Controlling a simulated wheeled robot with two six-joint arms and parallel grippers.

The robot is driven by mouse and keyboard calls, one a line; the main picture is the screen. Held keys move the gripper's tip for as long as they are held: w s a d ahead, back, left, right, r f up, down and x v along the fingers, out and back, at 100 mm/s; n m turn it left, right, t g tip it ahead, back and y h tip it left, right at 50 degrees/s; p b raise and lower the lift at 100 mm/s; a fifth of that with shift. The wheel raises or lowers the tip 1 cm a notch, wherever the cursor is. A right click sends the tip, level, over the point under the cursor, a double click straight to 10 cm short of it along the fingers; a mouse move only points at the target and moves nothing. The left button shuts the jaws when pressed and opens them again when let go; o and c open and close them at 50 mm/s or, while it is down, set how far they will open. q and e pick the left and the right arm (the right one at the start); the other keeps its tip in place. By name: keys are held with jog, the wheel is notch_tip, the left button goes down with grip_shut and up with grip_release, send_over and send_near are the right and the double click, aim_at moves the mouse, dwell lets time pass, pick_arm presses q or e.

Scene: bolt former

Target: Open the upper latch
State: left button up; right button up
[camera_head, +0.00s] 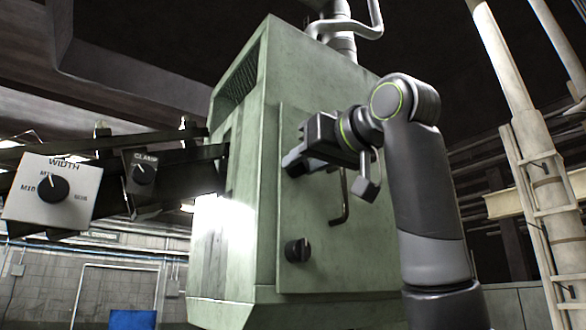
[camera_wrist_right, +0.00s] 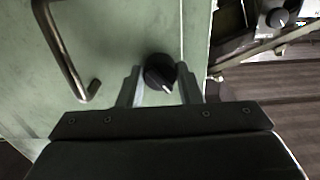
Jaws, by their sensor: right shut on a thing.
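My right gripper (camera_head: 293,162) is at the upper left part of the green cabinet door (camera_head: 320,258). In the right wrist view its two fingers stand on either side of a round black knob, the upper latch (camera_wrist_right: 160,72), and are shut on it. A pale pointer mark on the latch points down and to the right in that view. A similar black lower latch (camera_head: 297,250) sits on the door below and is clear of the gripper. My left gripper is not in view.
A bent metal handle (camera_head: 341,200) stands out from the door right of the latches; it also shows in the right wrist view (camera_wrist_right: 66,50). At left are a WIDTH dial panel (camera_head: 60,200) and a CLAMP dial (camera_head: 143,174) on dark beams. A pale post with a ladder (camera_head: 545,180) stands at right.

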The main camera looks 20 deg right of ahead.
grip_shut()
jog(key=shift+f+m+b, duration=0.15)
jog(key=shift+m+b, duration=0.35)
jog(key=shift+m, duration=1.5)
jog(key=shift+m+b, duration=0.8)
jog(key=shift+m, duration=1.1)
jog(key=o, duration=1.3)
grip_release()
